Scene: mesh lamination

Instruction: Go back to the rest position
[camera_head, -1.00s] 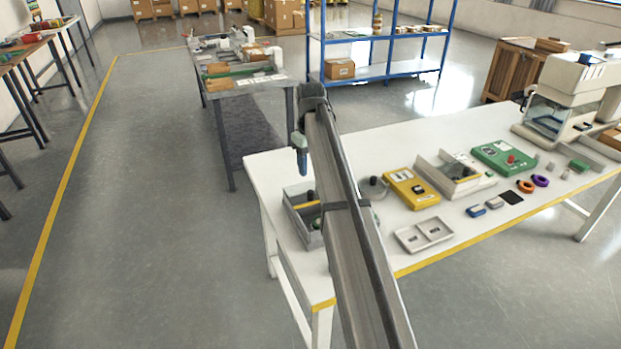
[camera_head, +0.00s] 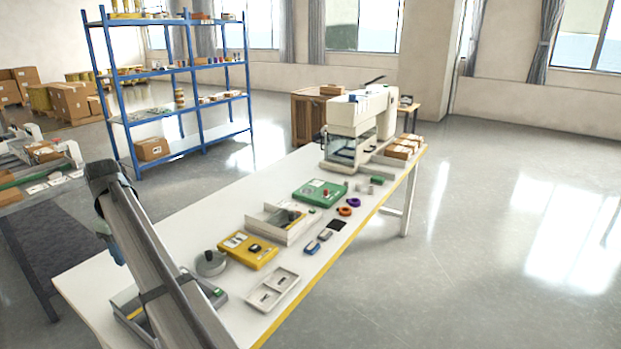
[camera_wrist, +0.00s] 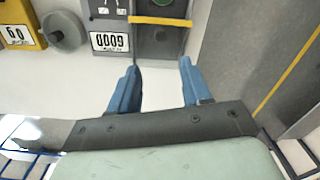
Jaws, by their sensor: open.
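My gripper (camera_wrist: 158,85) is open and empty in the wrist view, with its two blue fingers apart above the white table (camera_wrist: 75,88). Beyond the fingertips is a grey tray (camera_wrist: 178,62) with a yellow bar (camera_wrist: 160,20) across it. A label reading "0009" (camera_wrist: 110,41) lies at the tray's left. In the head view my arm runs up across the lower left, over the near end of the table (camera_head: 95,283), and hides part of the grey tray (camera_head: 128,303).
On the table are a round grey piece (camera_head: 211,263), a yellow box (camera_head: 248,251), a two-pocket tray (camera_head: 272,290), a grey open fixture (camera_head: 284,224), a green box (camera_head: 319,193) and a white machine (camera_head: 358,125). A blue shelf (camera_head: 185,70) stands behind. Open floor lies at the right.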

